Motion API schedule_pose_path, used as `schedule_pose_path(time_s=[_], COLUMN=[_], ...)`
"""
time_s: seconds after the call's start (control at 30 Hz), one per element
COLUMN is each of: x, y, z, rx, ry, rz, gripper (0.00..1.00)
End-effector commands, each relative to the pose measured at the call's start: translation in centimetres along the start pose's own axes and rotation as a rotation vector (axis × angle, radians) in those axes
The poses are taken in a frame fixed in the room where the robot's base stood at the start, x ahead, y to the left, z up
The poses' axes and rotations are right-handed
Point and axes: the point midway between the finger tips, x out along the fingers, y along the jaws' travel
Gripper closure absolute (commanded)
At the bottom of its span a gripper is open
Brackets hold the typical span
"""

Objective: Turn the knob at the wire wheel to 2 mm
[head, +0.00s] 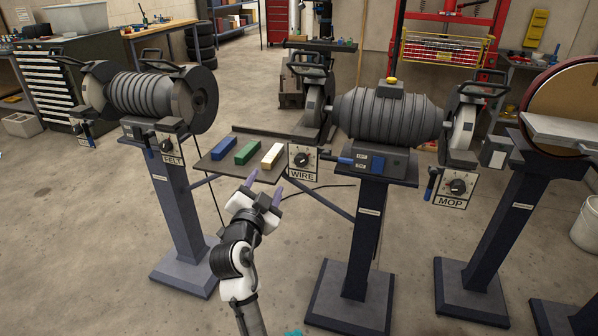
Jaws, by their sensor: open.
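The wire wheel's knob (301,159) is a small dark dial on a white plate labelled WIRE, at the left front of the middle grinder (390,112). Its scale marks and pointer reading are too small to read. The wire wheel (312,100) sits above and behind the plate, partly covered by its guard. My gripper (264,188) is open and empty, with two purple-grey fingers pointing up and away. It shows just left of and lower than the WIRE plate, apart from it in the picture.
A tray (213,172) with blue, green and white bars lies behind my gripper. Similar knobs are on the FELT plate (168,145) at left and the MOP plate (456,186) at right. Dark pedestals (363,240) stand on both sides; the floor between is mostly clear.

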Motion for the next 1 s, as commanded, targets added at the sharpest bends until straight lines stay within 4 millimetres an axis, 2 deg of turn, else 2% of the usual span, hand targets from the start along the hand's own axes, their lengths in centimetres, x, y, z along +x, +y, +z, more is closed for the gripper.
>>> schedule_pose_path(time_s=[0.03, 0.1, 0.17, 0.37, 0.6, 0.8, 1.0], x=[0.5, 0.8, 1.1, 3.6, 8.7, 12.3, 14.2], y=[2.1, 3.7, 4.4, 4.7, 5.2, 5.7, 5.9], z=[0.1, 0.0, 0.0, -0.2, -0.3, -0.3, -0.1], rx=[0.012, 0.027, 0.033, 0.034, 0.034, 0.033, 0.034], ry=[0.005, 0.011, 0.014, 0.016, 0.015, 0.014, 0.013], rz=[0.057, 0.106, 0.125, 0.129, 0.127, 0.125, 0.124], gripper=[0.45, 0.45, 0.45, 0.45, 0.45, 0.45, 0.45])
